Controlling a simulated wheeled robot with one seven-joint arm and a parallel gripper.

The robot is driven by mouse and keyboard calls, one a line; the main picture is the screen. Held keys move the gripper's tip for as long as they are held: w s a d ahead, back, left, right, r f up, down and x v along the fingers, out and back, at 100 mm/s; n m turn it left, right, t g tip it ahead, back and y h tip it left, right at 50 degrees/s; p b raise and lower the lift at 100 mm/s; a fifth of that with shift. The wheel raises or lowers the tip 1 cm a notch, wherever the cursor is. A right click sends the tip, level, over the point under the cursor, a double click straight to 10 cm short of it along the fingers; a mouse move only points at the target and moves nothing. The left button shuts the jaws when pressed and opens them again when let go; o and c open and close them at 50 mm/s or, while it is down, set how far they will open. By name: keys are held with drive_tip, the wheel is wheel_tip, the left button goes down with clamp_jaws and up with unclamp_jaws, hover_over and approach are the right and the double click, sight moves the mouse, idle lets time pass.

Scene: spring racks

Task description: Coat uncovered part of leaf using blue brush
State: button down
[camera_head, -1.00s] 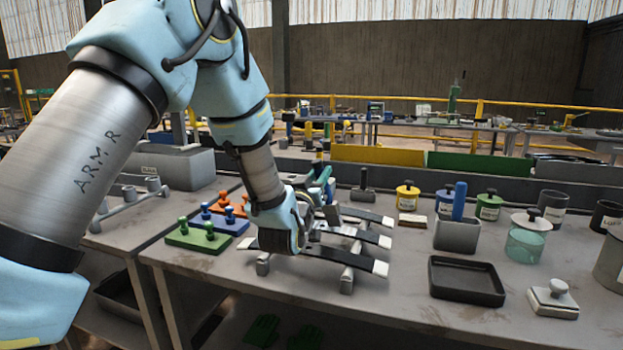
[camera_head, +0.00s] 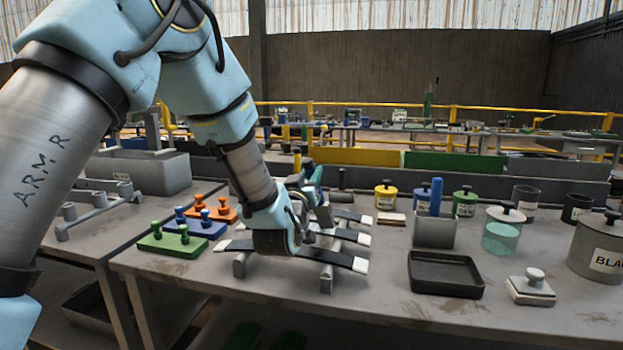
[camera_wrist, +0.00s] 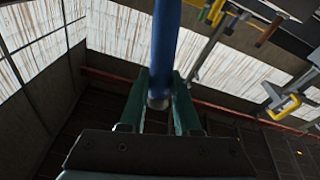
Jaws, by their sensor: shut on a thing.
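Several dark curved leaves with pale ends lie across a grey rack (camera_head: 327,275) on the table. The front leaf (camera_head: 325,256) is dark along its middle, with pale left and right ends. A middle leaf (camera_head: 345,235) and a back leaf (camera_head: 350,215) lie behind it, partly hidden by my arm. My gripper (camera_wrist: 160,85) is shut on the blue brush (camera_wrist: 166,45), whose blue handle rises between the green fingers in the wrist view. In the head view my wrist is low over the left part of the rack; the bristles cannot be made out.
A grey holder (camera_head: 434,232) with a blue upright piece stands right of the rack. An empty black tray (camera_head: 445,291), a lidded glass jar (camera_head: 502,236) and a large can (camera_head: 600,250) stand farther right. Green, blue and orange peg blocks (camera_head: 180,244) lie left. Yellow and green pots stand behind.

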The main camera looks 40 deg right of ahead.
drive_tip(key=w+a+b, duration=0.2)
drive_tip(key=w+a, duration=0.1)
drive_tip(key=w, duration=0.2)
drive_tip(key=shift+a+r, duration=0.15)
idle(0.4)
drive_tip(key=shift+r, duration=0.1)
wheel_tip(320, 180, up, 6)
drive_tip(key=shift+s+f+p, duration=0.1)
drive_tip(key=shift+s+p, duration=0.05)
drive_tip(key=shift+p, duration=0.9)
drive_tip(key=shift+r, duration=1.5)
